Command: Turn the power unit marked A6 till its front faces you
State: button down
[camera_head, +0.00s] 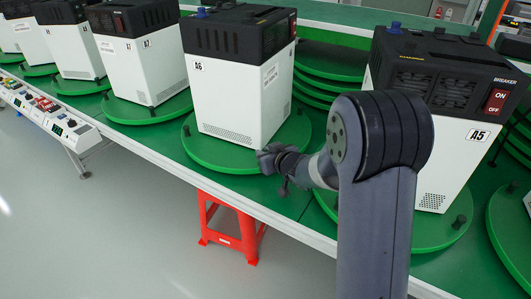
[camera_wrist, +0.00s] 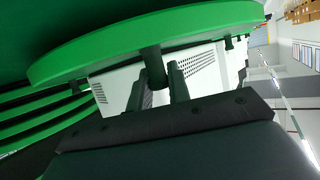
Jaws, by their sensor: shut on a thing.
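The power unit marked A6 (camera_head: 225,95) has a white body and a black top. It stands upright on a green turntable (camera_head: 205,150); its A6 label side faces the lower left, and the side with the red switch faces right. My gripper (camera_head: 277,160) is at the turntable's near right rim. In the wrist view, my gripper (camera_wrist: 158,84) has its two dark fingers on either side of a dark peg (camera_wrist: 152,62) on the green disc (camera_wrist: 140,35), shut on it. A white vented unit body shows behind the fingers.
Power unit A5 (camera_head: 450,115) stands on its own turntable at the right, partly behind my arm. Unit A7 (camera_head: 140,65) and several more stand to the left. A red stool (camera_head: 230,225) is under the table.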

jog(key=shift+w+d+r+p, duration=0.15)
jog(key=shift+d+r+p, duration=0.05)
jog(key=shift+d+p, duration=0.3)
jog(key=d+p, duration=0.1)
jog(key=w+d, duration=0.1)
jog(key=d+p, duration=0.1)
jog(key=shift+w+d+p, duration=0.2)
jog(key=shift+w+p, duration=0.1)
jog(key=shift+p, duration=0.05)
jog(key=shift+w+d+f, duration=0.15)
jog(key=shift+w+d, duration=0.15)
jog(key=shift+d, duration=0.2)
jog(key=c, duration=1.3)
grip_release()
jog(key=shift+c, duration=0.2)
jog(key=shift+s, duration=0.1)
